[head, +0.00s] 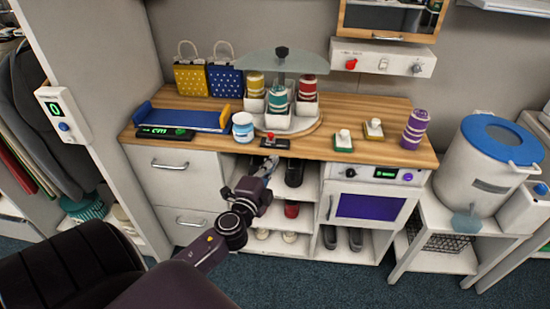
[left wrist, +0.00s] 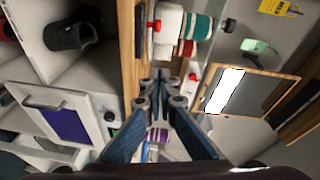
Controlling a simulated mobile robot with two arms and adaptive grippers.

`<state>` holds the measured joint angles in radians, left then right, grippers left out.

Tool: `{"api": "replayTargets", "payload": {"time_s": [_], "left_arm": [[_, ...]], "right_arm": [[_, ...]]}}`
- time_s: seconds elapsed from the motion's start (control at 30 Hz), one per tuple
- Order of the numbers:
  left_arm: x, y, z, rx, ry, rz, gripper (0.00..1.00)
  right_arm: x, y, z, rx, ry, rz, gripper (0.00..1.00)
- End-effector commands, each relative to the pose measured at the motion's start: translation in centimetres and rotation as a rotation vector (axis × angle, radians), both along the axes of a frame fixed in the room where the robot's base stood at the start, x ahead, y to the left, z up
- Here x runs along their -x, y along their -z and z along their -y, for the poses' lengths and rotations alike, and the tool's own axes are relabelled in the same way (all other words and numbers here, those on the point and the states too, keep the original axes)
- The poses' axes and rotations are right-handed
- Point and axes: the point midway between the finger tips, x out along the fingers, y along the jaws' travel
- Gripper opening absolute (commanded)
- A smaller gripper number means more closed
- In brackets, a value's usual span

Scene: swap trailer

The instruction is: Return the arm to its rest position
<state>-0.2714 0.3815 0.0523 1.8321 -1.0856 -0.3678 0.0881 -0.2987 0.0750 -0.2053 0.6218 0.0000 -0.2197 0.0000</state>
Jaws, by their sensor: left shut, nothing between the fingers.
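My left arm reaches in from the lower left of the head view. Its dark wrist stands in front of the open shelves under the wooden counter (head: 385,152). My left gripper (head: 268,167) is at the counter's front edge, just below a small black base with a red knob (head: 271,142). In the left wrist view its fingers (left wrist: 160,84) are close together, with nothing seen between them. My right gripper is in neither view.
The counter bears a glass-topped stand with canisters (head: 277,101), a blue tray (head: 185,118), a white-and-blue jar (head: 243,127) and a purple striped canister (head: 414,130). Below are dark shoes (head: 294,174) and a white oven (head: 371,205). A blue-lidded white drum (head: 485,165) stands right.

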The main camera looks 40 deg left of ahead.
Motion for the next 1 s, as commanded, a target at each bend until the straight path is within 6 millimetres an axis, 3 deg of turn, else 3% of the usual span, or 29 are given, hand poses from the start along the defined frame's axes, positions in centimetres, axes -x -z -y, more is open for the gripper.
{"api": "replayTargets", "payload": {"time_s": [0.17, 0.57, 0.67, 0.77, 0.87, 1.0], "left_arm": [[0.2, -0.1, 0.0, 0.000, -0.001, 0.001, 0.00], [0.1, 0.0, 0.0, 0.001, 0.000, 0.000, 0.00], [0.2, 0.8, 0.0, 0.013, -0.002, -0.013, 0.00], [0.6, 4.2, 0.1, 0.062, -0.009, -0.065, 0.00], [1.8, 10.1, 0.2, 0.154, -0.028, -0.157, 0.00], [5.3, 20.3, 1.4, 0.318, -0.069, -0.316, 0.00]], "right_arm": [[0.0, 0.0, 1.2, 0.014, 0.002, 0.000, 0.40], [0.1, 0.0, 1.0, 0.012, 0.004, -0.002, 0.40], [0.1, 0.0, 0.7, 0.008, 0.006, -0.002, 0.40], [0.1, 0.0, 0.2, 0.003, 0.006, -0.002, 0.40], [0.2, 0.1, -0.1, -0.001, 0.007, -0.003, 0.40], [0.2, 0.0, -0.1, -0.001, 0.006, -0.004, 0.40]]}}
